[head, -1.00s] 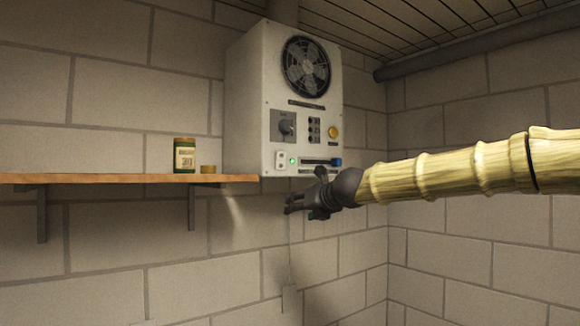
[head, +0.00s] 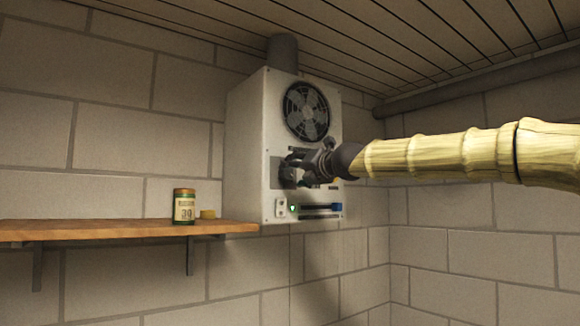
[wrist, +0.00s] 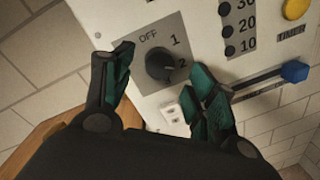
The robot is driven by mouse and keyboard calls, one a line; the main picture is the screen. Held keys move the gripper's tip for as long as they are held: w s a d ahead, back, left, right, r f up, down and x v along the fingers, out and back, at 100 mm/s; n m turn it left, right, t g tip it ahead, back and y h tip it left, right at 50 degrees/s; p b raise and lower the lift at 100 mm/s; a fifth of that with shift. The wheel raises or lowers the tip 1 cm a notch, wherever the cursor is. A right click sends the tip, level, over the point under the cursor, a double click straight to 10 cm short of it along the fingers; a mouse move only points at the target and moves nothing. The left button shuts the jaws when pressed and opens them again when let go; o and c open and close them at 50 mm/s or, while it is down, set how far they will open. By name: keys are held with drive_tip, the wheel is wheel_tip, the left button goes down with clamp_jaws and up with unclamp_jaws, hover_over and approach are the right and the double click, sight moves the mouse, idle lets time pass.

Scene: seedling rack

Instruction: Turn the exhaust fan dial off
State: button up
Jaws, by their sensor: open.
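The exhaust fan dial (wrist: 160,64) is a round black knob on a grey plate marked OFF, 1 and 2. In the wrist view its light pointer mark appears toward the 2, on its right side. My gripper (wrist: 163,76) is open, with its green-padded fingers on either side of the dial; I cannot tell if they touch it. In the head view my gripper (head: 292,168) is in front of the white fan box (head: 247,150) and hides most of the dial.
Timer buttons (wrist: 230,29), a yellow button (wrist: 296,8) and a blue slider (wrist: 293,72) sit right of the dial. A white switch (wrist: 173,113) is below it.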

sight(289, 172)
drive_tip(key=shift+p+x, duration=0.75)
drive_tip(key=shift+x, duration=1.1)
drive_tip(key=c, duration=1)
